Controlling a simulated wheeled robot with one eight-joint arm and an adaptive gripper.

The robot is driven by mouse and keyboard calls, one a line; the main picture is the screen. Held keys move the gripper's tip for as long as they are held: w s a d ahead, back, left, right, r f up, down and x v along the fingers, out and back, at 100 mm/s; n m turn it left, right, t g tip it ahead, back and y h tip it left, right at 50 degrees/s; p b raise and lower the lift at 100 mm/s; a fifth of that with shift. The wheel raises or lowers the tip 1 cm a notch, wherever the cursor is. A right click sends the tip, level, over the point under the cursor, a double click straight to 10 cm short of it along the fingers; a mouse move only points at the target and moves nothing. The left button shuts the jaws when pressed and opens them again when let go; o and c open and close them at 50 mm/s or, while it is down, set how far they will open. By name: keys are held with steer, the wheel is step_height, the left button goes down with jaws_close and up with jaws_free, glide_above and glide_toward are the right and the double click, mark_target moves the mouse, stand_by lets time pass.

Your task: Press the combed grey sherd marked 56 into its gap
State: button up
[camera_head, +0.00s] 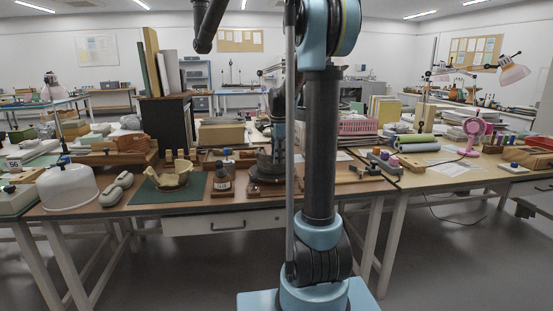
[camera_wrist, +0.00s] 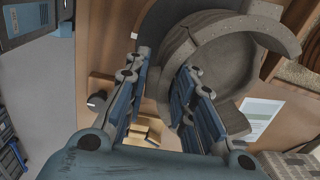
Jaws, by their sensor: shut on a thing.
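A grey vessel (camera_wrist: 228,62) with an open, curved rim fills the upper right of the wrist view. In the head view the grey vessel (camera_head: 266,168) stands on the middle table, partly hidden behind my arm. My gripper (camera_wrist: 165,68) is beside the vessel's wall, its two blue fingers apart around a grey piece (camera_wrist: 163,84), which I take for the combed sherd. Its number and combing cannot be read, and the fingers hide part of it. Whether it touches the vessel cannot be told. In the head view my gripper is mostly hidden by my arm.
A green mat (camera_head: 142,194) with a cream broken bowl (camera_head: 173,177) lies left of the vessel. A dark bottle (camera_head: 222,183) stands between them. A white dome (camera_head: 68,188) is farther left. A pink basket (camera_head: 357,126) stands behind on the right.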

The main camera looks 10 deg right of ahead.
stand_by(0.4)
steer(key=o, duration=0.9)
steer(key=r, duration=1.2)
steer(key=shift+s, duration=0.2)
steer(key=shift+f, duration=0.1)
steer(key=s+f+n+t, duration=0.1)
steer(key=s+f+n, duration=0.35)
steer(key=s, duration=0.65)
steer(key=s+f+n, duration=0.3)
steer(key=s+n, duration=0.2)
steer(key=s, duration=0.6)
steer(key=s+f+n, duration=0.2)
steer(key=s+f, duration=0.2)
steer(key=f, duration=0.1)
steer(key=s+f+n, duration=0.3)
steer(key=s+f, duration=0.2)
steer(key=s+f+n, duration=0.3)
steer(key=s+f, duration=0.2)
steer(key=shift+s+a+f+t, duration=0.1)
steer(key=shift+s+f+t, duration=0.1)
steer(key=shift+t, duration=0.2)
